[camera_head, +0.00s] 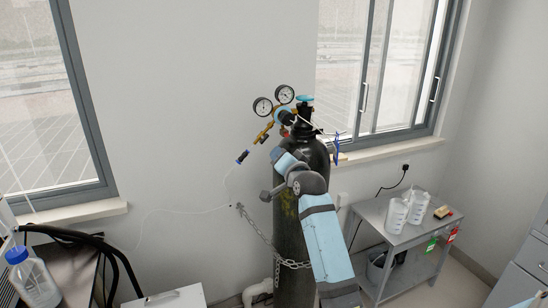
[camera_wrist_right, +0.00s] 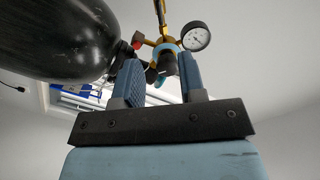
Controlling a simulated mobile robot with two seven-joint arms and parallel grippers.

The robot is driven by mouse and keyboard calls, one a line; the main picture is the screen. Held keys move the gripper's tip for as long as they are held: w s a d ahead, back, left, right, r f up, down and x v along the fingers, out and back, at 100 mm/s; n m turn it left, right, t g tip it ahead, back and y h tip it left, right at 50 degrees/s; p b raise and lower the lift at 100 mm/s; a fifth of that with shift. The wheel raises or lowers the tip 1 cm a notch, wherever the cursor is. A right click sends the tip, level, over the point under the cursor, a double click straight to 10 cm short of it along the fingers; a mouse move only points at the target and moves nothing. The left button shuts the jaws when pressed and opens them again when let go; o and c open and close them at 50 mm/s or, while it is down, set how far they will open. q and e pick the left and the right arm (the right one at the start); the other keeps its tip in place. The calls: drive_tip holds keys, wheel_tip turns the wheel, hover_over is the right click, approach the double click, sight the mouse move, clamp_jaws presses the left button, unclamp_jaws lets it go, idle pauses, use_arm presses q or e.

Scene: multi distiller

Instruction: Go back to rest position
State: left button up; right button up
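My right gripper (camera_wrist_right: 161,76) is open in the right wrist view, its two blue-grey fingers apart with nothing clasped between them. The brass regulator (camera_wrist_right: 168,22) with a round gauge (camera_wrist_right: 195,36) shows beyond the fingertips; whether a finger touches it I cannot tell. In the head view my right arm reaches up in front of the black gas cylinder (camera_head: 290,240), its hand just below the regulator (camera_head: 267,132); the fingers are hard to make out there. My left gripper is not in view.
A chain (camera_head: 258,233) holds the cylinder by the wall. A blue-capped bottle (camera_head: 33,280) and black hoses (camera_head: 100,243) are at lower left. A thin tube runs along the wall.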

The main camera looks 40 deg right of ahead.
drive_tip(key=s+a+f+n+g+y, duration=0.1)
drive_tip(key=s+a+f+n, duration=0.25)
drive_tip(key=f, duration=0.35)
drive_tip(key=s+a+f+n+g+y, duration=0.1)
drive_tip(key=s+a+f+n, duration=0.1)
drive_tip(key=a+f, duration=0.35)
drive_tip(key=s+a+f+n+g+y, duration=0.1)
drive_tip(key=s+a+f+n+y, duration=0.1)
drive_tip(key=s+a+f, duration=0.4)
drive_tip(key=s+a+f+n+g+y+p, duration=0.1)
drive_tip(key=s+a+f+n, duration=0.3)
drive_tip(key=s+f, duration=0.5)
drive_tip(key=s+a+f+n+g+y+p, duration=0.1)
drive_tip(key=s+a+f+n+g+y, duration=0.1)
drive_tip(key=s+a+f, duration=0.6)
drive_tip(key=s+n, duration=0.1)
drive_tip(key=s, duration=0.6)
drive_tip(key=shift+f+y, duration=0.15)
drive_tip(key=shift+y, duration=0.15)
drive_tip(key=shift+a, duration=0.1)
